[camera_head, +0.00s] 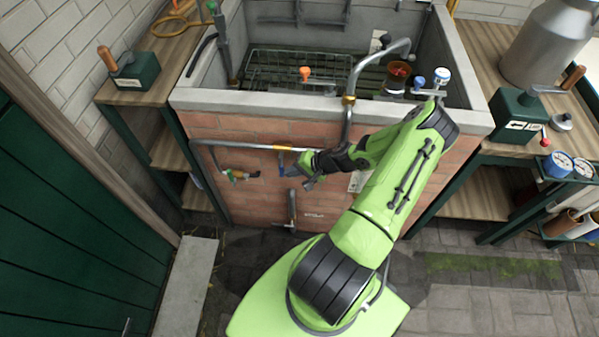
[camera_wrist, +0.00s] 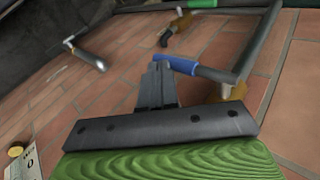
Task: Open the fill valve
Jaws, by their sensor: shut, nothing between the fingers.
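A lever with a blue grip (camera_head: 281,163) hangs at a brass fitting on the grey pipe (camera_head: 235,146) along the trough's brick front. It is likely the fill valve; no label on it is readable. In the wrist view the blue grip (camera_wrist: 176,65) lies just beyond and beside my fingertips, with its grey shank running right towards the brass fitting (camera_wrist: 226,92). My gripper (camera_head: 309,184) is shut and empty, close to the brick front, right of the blue grip. In the wrist view its fingers (camera_wrist: 158,70) are together; I cannot tell whether they touch the grip.
A green-marked tap (camera_head: 238,175) sits left on the brick front. A grey lever (camera_head: 291,207) stands low on it. The trough rim (camera_head: 330,104) is above my gripper. Wooden benches (camera_head: 140,96) flank the trough. A green door (camera_head: 70,230) is at left.

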